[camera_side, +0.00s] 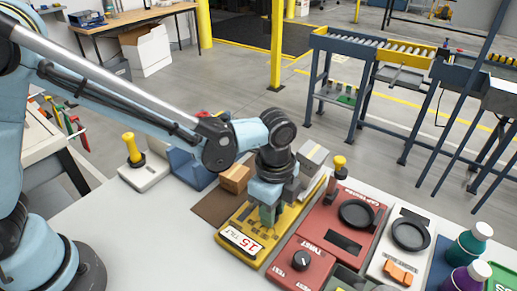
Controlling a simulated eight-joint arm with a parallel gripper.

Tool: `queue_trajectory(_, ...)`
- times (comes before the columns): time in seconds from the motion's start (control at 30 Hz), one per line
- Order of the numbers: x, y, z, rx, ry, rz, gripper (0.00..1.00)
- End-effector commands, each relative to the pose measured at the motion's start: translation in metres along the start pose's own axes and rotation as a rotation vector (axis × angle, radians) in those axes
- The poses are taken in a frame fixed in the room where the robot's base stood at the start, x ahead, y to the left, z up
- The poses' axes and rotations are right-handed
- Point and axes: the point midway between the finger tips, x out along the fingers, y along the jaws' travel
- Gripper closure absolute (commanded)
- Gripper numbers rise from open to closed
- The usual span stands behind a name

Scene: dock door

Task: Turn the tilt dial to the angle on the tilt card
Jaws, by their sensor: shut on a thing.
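The yellow tilt panel (243,257) lies on the white table, with the tilt card (241,240) on its near end. The card reads TILT and 15. My gripper (266,217) points down over the middle of this panel. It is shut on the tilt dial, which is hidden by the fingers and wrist. The dial's angle cannot be read from here.
A white panel (382,262) with an orange rocker is further right, near bottles (470,242). A brown box (235,178) and a blue block (190,168) stand behind to the left. The table's front left is clear.

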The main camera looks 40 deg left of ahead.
Motion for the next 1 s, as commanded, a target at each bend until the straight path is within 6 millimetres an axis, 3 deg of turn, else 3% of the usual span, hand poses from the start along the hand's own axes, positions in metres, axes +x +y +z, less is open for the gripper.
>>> queue_trajectory(0.6, -0.0006, 0.0, 0.0, 0.041, 0.0, 0.001, 1.0)
queue_trajectory(0.63, -0.0006, 0.0001, 0.0, 0.041, 0.0, 0.001, 0.68)
queue_trajectory(0.67, -0.0006, 0.0001, 0.0, 0.041, 0.0, 0.001, 0.63)
queue_trajectory(1.0, -0.0015, 0.0, 0.0, 0.039, 0.0, 0.0, 0.6)
